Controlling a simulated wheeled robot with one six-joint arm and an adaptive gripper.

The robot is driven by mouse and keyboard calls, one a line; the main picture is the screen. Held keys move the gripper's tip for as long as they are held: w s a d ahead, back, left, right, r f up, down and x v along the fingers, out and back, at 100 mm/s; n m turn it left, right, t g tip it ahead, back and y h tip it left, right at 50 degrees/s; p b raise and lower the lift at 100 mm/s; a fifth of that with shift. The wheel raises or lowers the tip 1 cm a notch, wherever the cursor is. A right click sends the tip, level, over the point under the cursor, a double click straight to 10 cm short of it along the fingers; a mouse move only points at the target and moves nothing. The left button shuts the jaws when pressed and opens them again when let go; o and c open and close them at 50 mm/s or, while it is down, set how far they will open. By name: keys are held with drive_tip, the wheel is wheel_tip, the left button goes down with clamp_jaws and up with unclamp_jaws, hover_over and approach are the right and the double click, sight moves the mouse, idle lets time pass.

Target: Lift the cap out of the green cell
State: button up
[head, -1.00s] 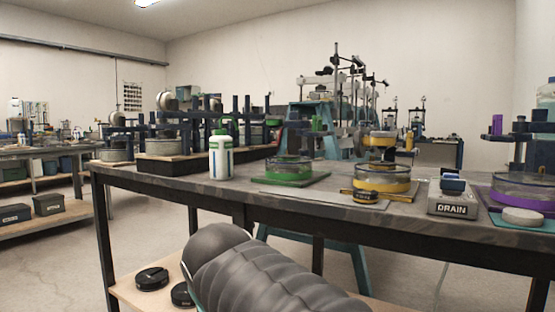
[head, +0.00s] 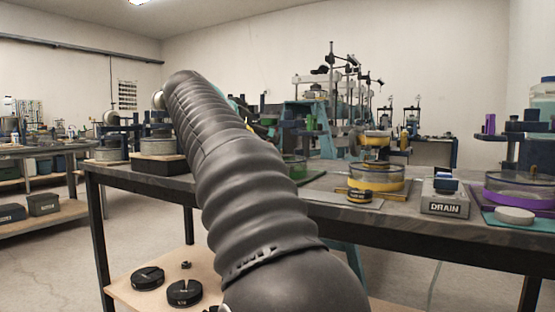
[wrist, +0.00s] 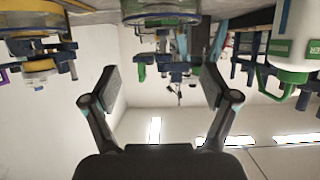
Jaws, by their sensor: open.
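The green cell (head: 297,168) shows only its right edge in the head view, on a green mat (head: 312,176); my arm covers the rest. In the wrist view, which is upside down, a round glass vessel with a green rim, seemingly the green cell (wrist: 160,17), is cut by the top edge. My gripper (wrist: 160,82) is open, its two fingers apart and nothing between them. It appears in line with the cell but clear of it. I cannot make out the cap in either view. My gripper is hidden in the head view.
The yellow cell (head: 375,178), the DRAIN box (head: 445,200) and the purple cell (head: 520,192) stand to the right along the bench (head: 330,212). Black discs (head: 148,278) lie on the lower shelf.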

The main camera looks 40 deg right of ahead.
approach(284, 155)
drive_tip(key=shift+s+x, duration=0.2)
drive_tip(key=shift+x, duration=3.95)
drive_tip(key=shift+w+a, duration=0.1)
drive_tip(key=shift+w, duration=0.05)
drive_tip(key=c, duration=1.5)
